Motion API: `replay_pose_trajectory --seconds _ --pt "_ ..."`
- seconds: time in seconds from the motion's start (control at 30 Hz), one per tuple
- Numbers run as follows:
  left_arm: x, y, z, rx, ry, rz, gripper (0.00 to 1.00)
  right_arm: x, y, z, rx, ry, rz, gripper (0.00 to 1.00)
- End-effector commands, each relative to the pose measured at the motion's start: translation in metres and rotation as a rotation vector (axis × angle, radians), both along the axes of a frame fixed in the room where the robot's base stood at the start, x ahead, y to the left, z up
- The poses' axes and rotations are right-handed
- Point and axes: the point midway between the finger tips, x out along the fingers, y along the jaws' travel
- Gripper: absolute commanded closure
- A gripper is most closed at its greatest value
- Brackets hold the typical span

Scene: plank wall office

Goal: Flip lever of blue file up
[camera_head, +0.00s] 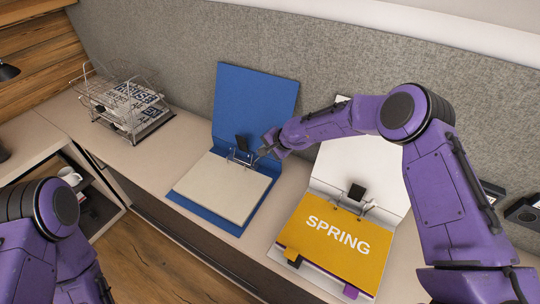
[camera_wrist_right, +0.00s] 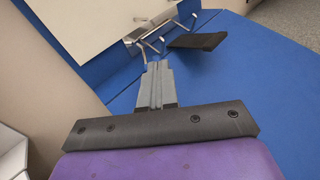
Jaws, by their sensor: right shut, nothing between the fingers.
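The blue file (camera_head: 257,95) lies open on the desk, its cover leaning up against the grey partition. A stack of plain beige paper (camera_head: 222,187) lies in it. Its lever (camera_head: 242,143) has a black tab and stands by the metal ring mechanism (camera_head: 240,158); the black tab (camera_wrist_right: 197,41) and the metal rings (camera_wrist_right: 152,30) also show in the right wrist view. My right gripper (camera_head: 263,153) is at the right of the mechanism, shut and empty, its fingertips (camera_wrist_right: 157,68) just short of the rings. My left arm shows at the lower left, but its gripper is out of view.
A white file with a yellow SPRING sheet (camera_head: 335,236) lies open to the right. A wire tray (camera_head: 124,103) with papers stands at the left. Dark devices (camera_head: 522,212) are at the far right. Bare desk (camera_head: 160,165) shows left of the blue file.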

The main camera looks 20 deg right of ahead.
Motion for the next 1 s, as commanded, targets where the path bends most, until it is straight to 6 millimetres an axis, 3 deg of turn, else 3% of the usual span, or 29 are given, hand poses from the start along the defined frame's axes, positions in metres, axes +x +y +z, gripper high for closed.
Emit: replay_pose_trajectory --seconds 0.4,1.0 --pt "0.000 0.000 0.000 0.000 0.000 0.000 0.57 0.011 0.020 0.006 -0.001 0.000 0.004 1.00" --pt "0.000 0.000 0.000 0.000 0.000 0.000 0.57 0.013 0.022 0.007 0.000 0.000 0.002 1.00"
